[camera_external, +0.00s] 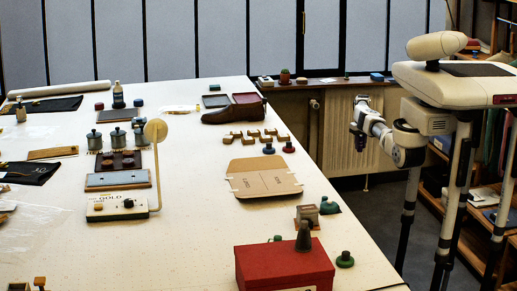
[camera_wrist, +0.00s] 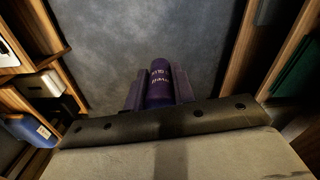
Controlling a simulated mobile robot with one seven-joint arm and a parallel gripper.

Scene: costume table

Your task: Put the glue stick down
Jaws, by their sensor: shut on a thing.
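The glue stick (camera_wrist: 159,86) is a dark purple cylinder with pale lettering, seen in the wrist view. My gripper (camera_wrist: 159,92) is shut on it, with a dark finger on each side. In the external view my gripper (camera_external: 358,128) is to the right of the white table (camera_external: 215,232), clear of its edge and in front of the radiator. The glue stick cannot be made out clearly there.
Wooden shelves (camera_wrist: 38,82) flank the grey floor (camera_wrist: 150,35) in the wrist view. A brown shoe (camera_external: 232,113), a cardboard piece (camera_external: 262,178) and a red box (camera_external: 283,268) are on the table. Bare tabletop lies around the cardboard.

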